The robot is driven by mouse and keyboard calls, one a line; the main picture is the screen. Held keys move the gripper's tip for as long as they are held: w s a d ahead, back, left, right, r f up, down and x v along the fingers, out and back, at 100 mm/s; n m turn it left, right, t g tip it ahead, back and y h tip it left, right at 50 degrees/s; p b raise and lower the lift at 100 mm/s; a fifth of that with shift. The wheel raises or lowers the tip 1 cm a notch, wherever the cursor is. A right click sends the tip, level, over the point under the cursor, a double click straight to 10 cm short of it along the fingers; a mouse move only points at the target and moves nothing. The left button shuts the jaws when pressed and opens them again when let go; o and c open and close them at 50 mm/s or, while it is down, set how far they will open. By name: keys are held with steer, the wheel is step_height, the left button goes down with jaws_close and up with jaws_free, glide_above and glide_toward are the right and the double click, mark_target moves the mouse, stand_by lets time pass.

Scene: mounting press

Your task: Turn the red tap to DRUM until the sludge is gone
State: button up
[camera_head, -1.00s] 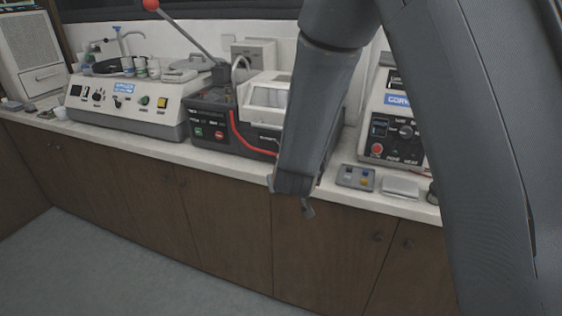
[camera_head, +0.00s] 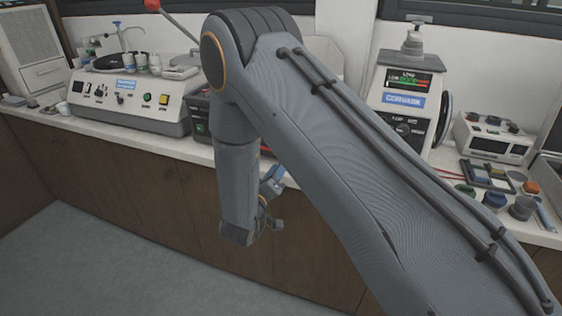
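My gripper (camera_head: 262,228) hangs in front of the brown cabinet doors, below the counter's front edge. Its fingers are small and partly turned away, so I cannot tell how far apart they are. I see nothing held in it. I cannot make out a red tap, a DRUM marking or any sludge. A polishing machine (camera_head: 125,105) with a dark round basin and a curved spout stands on the counter at the left, well away from my gripper. A black machine (camera_head: 198,122) beside it is mostly hidden by my arm.
A red-knobbed lever (camera_head: 153,5) rises behind my arm. The counter (camera_head: 40,112) runs across the room. At the right stand a Corvask machine (camera_head: 402,100), a small white device (camera_head: 492,140) and several jars. The floor (camera_head: 75,265) at the lower left is clear.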

steer(key=shift+p+x, duration=0.3)
steer(key=shift+x, duration=1.35)
jaws_close()
